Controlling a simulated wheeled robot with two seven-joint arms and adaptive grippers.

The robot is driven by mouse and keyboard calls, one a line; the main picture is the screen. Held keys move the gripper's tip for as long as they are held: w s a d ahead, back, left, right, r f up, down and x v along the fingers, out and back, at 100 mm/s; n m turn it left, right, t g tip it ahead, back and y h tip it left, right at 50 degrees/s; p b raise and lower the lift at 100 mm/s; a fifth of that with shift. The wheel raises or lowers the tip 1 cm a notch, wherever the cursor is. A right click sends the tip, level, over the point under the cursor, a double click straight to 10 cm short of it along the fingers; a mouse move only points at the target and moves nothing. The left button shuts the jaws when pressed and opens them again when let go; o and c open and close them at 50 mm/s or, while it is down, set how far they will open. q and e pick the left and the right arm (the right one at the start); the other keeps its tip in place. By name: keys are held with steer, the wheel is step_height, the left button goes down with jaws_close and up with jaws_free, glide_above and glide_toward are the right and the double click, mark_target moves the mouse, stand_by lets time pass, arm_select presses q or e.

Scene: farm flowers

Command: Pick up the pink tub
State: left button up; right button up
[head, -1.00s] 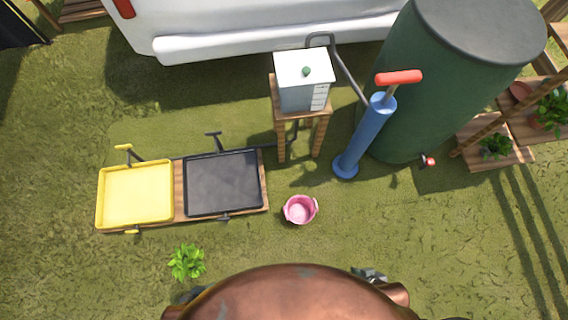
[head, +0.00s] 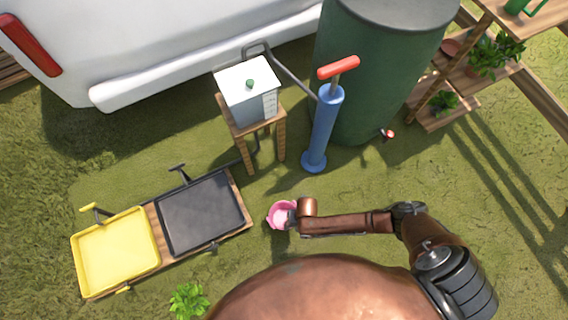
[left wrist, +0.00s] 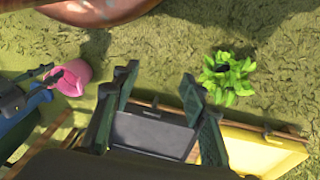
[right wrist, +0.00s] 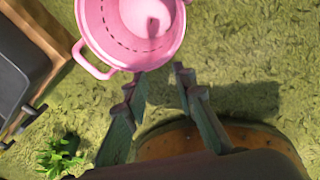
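The pink tub (head: 275,214) stands upright on the grass in the head view, right of the black tray. My right gripper (head: 291,217) is over its right side and partly hides it. In the right wrist view the tub (right wrist: 150,48) shows its inside and a side handle. There my right gripper (right wrist: 156,78) is open, its fingertips close to the tub's near rim; I cannot tell whether they touch it. My left gripper (left wrist: 160,76) is open and empty in the left wrist view, with the tub (left wrist: 73,77) off to its left. The left gripper is not visible in the head view.
A yellow tray (head: 116,251) and a black tray (head: 200,212) lie on a wooden base at left. A blue pump (head: 322,130), a small wooden stand (head: 249,131) and a green barrel (head: 375,75) stand behind the tub. A leafy plant (head: 188,300) grows in front.

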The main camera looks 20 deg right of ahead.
steer(key=w+d, duration=0.1)
steer(key=d, duration=0.1)
steer(key=w+d+n, duration=0.1)
steer(key=w, duration=0.1)
steer(key=w+d+f+n+h, duration=0.1)
steer(key=w+d, duration=0.1)
steer(key=shift+w+d, duration=0.2)
steer(key=shift+d, duration=0.15)
step_height(320, 180, down, 2)
steer(key=shift+f+n+b, duration=0.1)
steer(key=shift+n+b, duration=0.2)
steer(key=shift+b, duration=0.45)
steer(key=shift+f, duration=0.2)
step_height(320, 180, down, 4)
steer(key=b, duration=0.3)
steer(key=shift+w+a, duration=0.1)
steer(key=shift+a, duration=0.05)
steer(key=shift+w+f+b, duration=0.15)
steer(key=shift+f+b, duration=0.15)
steer(key=shift+f, duration=0.05)
arm_select(q)
steer(key=w+d+f+t+h, duration=0.1)
steer(key=w+d+f+t, duration=0.2)
steer(key=w+f, duration=0.3)
steer(key=shift+w+d+f+t, duration=0.25)
steer(key=shift+d+f+t, duration=0.15)
steer(key=shift+d+f, duration=0.4)
